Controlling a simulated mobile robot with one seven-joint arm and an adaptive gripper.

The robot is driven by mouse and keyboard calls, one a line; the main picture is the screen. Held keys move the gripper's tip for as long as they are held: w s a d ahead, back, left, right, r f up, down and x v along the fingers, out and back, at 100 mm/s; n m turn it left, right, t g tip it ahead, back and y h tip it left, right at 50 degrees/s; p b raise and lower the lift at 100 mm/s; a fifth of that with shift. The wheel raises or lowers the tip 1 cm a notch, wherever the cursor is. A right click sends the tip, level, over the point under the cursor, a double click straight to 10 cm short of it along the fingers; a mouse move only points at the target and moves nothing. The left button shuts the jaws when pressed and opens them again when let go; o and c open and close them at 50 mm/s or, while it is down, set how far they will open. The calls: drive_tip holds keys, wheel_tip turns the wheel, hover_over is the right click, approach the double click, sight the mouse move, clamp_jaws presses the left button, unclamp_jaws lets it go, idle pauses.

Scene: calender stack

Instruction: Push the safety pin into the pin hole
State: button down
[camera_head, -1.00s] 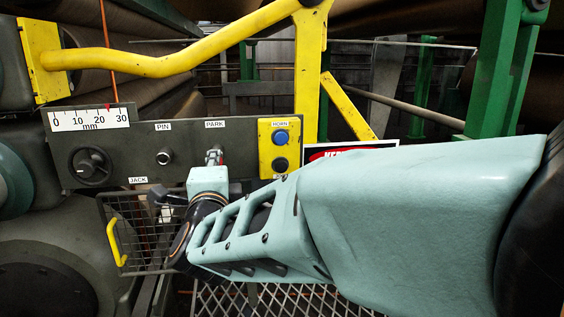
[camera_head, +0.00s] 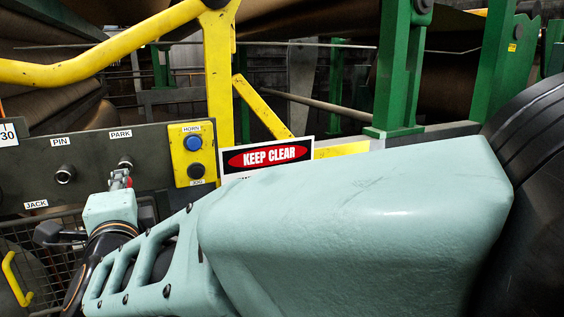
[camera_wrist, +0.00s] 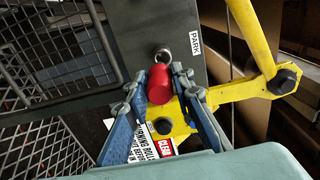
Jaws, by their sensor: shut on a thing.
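The safety pin shows as a red knob (camera_wrist: 160,86) in the wrist view, between the blue fingers of my gripper (camera_wrist: 160,92). My gripper is shut on it. A metal ring, the park socket (camera_wrist: 163,56), lies just beyond the knob, beside the PARK label. I cannot tell whether the pin's shaft sits inside it. In the head view, a bit of red shows at my gripper (camera_head: 120,182), just below the PARK label. The pin hole (camera_head: 65,174) is a round metal socket under the PIN label, left of my gripper, with nothing in it.
A yellow button box (camera_head: 192,154) with a blue HORN button is right of the PARK label. A yellow bent rail (camera_head: 100,66) crosses above the panel. A KEEP CLEAR sign (camera_head: 268,157) stands behind my arm. A wire basket (camera_head: 40,250) is below the panel.

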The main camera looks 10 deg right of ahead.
drive_tip(key=shift+s+d+r, duration=0.1)
drive_tip(key=shift+s+r, duration=0.1)
drive_tip(key=shift+s, duration=0.4)
drive_tip(key=shift+s+d+r, duration=0.1)
drive_tip(key=shift+s+r, duration=0.05)
drive_tip(key=shift+s, duration=0.45)
drive_tip(key=shift+x, duration=2.35)
drive_tip(key=shift+f, duration=0.1)
